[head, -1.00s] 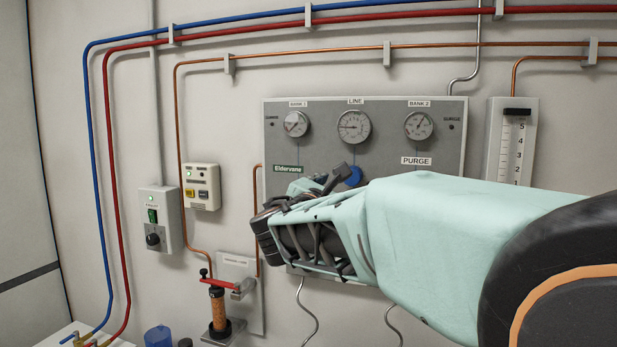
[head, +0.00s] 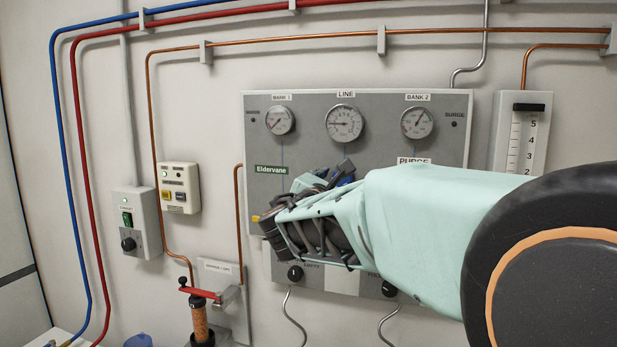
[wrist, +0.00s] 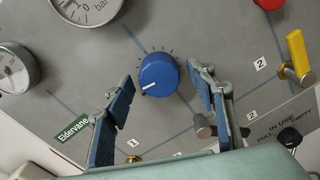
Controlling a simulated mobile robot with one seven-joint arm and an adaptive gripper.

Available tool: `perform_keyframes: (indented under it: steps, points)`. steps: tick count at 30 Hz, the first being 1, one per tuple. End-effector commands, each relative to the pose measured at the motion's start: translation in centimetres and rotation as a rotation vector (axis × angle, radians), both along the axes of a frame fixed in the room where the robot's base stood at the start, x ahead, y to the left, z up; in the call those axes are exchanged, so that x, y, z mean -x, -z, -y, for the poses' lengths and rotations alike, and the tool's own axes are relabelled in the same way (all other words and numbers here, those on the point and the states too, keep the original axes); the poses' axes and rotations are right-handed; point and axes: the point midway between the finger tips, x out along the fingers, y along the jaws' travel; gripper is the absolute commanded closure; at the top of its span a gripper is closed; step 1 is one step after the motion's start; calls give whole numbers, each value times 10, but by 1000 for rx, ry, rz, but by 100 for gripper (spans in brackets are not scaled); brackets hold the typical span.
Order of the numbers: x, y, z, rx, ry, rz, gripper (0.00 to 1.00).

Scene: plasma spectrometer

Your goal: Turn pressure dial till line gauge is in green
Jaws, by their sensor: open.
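The blue pressure dial (wrist: 159,74) shows in the wrist view on the grey panel, its white mark pointing lower left. My gripper (wrist: 161,80) is open, one blue-padded finger on each side of the dial in the picture; I cannot tell whether either touches it. In the head view my gripper (head: 328,177) is in front of the panel and largely hides the dial. The line gauge (head: 345,123) is at the panel's top middle, its needle pointing left; its green zone is too small to make out. Part of a gauge marked bar (wrist: 85,8) shows at the wrist view's top.
The bank 1 gauge (head: 280,121) and bank 2 gauge (head: 418,121) flank the line gauge. A yellow lever (wrist: 299,52), a red knob (wrist: 268,3) and a metal valve stub (wrist: 206,130) are right of the dial in the wrist view. Black knobs (head: 295,273) sit lower down.

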Motion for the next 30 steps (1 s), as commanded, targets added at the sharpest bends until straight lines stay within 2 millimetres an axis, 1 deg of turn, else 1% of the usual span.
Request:
perform_keyframes:
  steps: [10, 11, 21, 22, 30]
  points:
    - [-1, 0, 1, 0, -1, 0, 49]
    - [-1, 0, 1, 0, -1, 0, 51]
    - [-1, 0, 1, 0, -1, 0, 88]
    - [-1, 0, 1, 0, -1, 0, 91]
    - [-1, 1, 1, -28, -2, 14, 91]
